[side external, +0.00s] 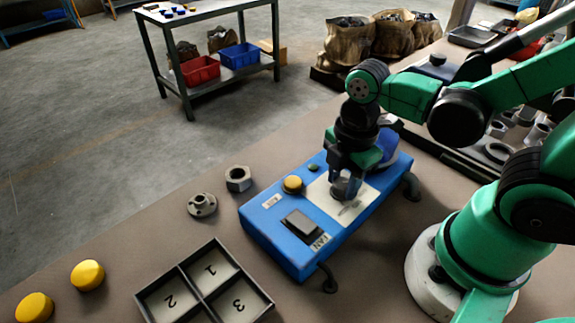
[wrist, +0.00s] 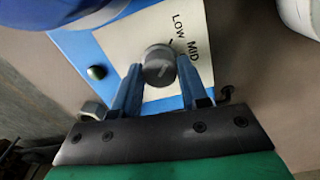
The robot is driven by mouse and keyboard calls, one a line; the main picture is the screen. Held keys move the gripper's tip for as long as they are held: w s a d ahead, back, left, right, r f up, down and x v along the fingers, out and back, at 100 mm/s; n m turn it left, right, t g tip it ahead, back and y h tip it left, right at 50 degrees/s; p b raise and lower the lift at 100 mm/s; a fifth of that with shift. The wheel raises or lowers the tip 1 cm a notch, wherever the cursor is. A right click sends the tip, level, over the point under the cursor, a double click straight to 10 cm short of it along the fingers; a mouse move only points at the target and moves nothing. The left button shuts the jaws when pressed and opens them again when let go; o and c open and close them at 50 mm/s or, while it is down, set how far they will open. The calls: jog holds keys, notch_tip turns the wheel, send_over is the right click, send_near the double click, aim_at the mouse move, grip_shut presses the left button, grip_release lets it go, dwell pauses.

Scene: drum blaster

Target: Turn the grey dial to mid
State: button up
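The grey dial (wrist: 158,62) stands on a cream panel (wrist: 120,40) with the printed words LOW and MID at its upper right in the wrist view. A light mark shows on the dial's top, but its exact aim is hard to read. The panel is on the blue box (side external: 290,235). My gripper (wrist: 160,72) has one finger on each side of the dial, close against it, and appears shut on it. In the side external view, my gripper (side external: 345,187) points down at the panel and partly hides the dial.
The box also has a yellow button (side external: 292,184), a small green button (side external: 313,167) and a dark rocker switch (side external: 302,225). A hex nut (side external: 238,178), a flanged part (side external: 202,205), a numbered tray (side external: 157,303) and yellow discs (side external: 88,274) lie on the bench.

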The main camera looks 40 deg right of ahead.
grip_shut()
jog(key=shift+m, duration=0.3)
jog(key=m, duration=0.4)
jog(key=shift+m, duration=2)
jog(key=o, duration=0.8)
grip_release()
jog(key=shift+r, duration=0.15)
